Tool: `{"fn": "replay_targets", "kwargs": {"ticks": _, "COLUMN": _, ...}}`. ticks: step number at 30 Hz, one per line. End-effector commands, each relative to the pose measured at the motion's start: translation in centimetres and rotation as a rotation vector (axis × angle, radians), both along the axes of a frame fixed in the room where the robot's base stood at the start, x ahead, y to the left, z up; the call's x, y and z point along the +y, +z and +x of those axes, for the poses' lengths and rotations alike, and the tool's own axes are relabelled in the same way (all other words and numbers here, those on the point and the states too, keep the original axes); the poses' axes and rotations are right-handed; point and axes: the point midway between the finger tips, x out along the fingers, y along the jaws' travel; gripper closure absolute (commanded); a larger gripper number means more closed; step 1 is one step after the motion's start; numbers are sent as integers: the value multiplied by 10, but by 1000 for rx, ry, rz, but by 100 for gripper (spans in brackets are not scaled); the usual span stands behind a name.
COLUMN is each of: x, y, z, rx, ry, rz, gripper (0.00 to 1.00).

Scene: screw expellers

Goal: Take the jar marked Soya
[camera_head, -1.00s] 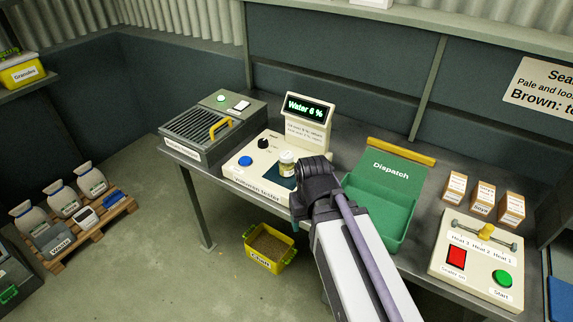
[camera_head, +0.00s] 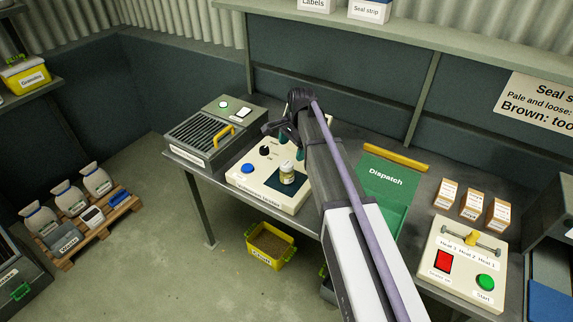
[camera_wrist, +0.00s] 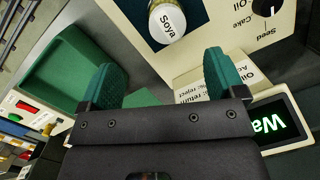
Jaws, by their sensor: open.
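The jar marked Soya (camera_wrist: 166,24) is at the top of the wrist view, with a white lid and a label. In the head view the jar (camera_head: 287,172) stands upright on the dark pad of the cream moisture tester (camera_head: 262,192). My gripper (camera_wrist: 164,75) is open and empty, its two green-padded fingers apart. The jar lies beyond the fingertips in the wrist view and is not between them. In the head view my gripper (camera_head: 284,140) is behind and above the jar, partly hidden by my own arm.
The tester's display (camera_wrist: 271,124) is close beside my gripper. A green Dispatch tray (camera_head: 385,190) stands right of the tester, partly behind my arm. A grey grilled unit (camera_head: 205,135) stands to its left. A sealer (camera_head: 462,262) and small boxes (camera_head: 472,205) are at the right.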

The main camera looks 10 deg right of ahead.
Motion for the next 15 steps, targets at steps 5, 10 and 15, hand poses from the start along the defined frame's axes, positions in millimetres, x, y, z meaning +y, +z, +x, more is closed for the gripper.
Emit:
{"fn": "replay_targets", "kwargs": {"ticks": 5, "x": 3, "y": -3, "z": 8, "rx": 51, "ry": -348, "rz": 18, "gripper": 11}}
{"fn": "replay_targets", "kwargs": {"ticks": 10, "x": 3, "y": -6, "z": 8, "rx": 56, "ry": -390, "rz": 18, "gripper": 11}}
{"fn": "replay_targets", "kwargs": {"ticks": 15, "x": 7, "y": -37, "z": 7, "rx": 57, "ry": -388, "rz": 17, "gripper": 11}}
